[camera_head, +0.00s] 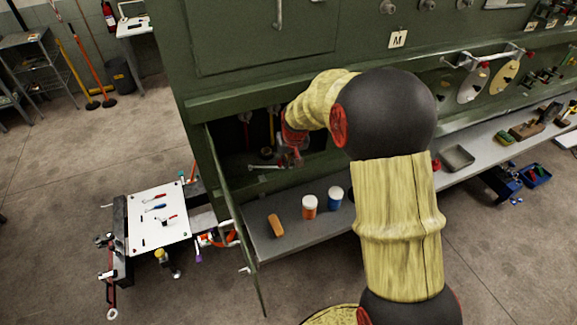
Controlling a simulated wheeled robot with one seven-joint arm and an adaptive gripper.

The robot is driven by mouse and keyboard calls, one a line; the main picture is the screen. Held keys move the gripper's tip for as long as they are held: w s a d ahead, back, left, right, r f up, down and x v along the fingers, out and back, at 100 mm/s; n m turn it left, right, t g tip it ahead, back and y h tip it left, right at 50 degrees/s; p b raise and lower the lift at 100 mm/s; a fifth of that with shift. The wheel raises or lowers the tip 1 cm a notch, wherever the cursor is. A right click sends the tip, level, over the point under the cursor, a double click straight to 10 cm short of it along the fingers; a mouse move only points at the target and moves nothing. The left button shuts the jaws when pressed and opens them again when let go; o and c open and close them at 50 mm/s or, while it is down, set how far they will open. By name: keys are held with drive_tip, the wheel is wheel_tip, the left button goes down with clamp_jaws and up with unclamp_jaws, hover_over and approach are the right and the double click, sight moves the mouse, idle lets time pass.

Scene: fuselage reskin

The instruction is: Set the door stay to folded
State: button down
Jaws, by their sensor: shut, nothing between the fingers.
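My gripper (288,158) is inside the dark opening of the green cabinet, at the end of my arm, shut and empty. A thin silver bar (264,167) lies level just left of the fingertips; it may be the door stay, but it is too small to be sure. I cannot tell whether the fingers touch it. The green cabinet door (235,225) stands open, seen nearly edge-on at the left of the opening. My arm hides the right part of the opening.
A white tool table (157,233) stands left of the door. Open floor lies further left.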

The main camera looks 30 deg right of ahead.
drive_tip(key=shift+w+d, duration=0.35)
drive_tip(key=shift+w, duration=0.3)
drive_tip(key=shift+s, duration=0.1)
idle(0.9)
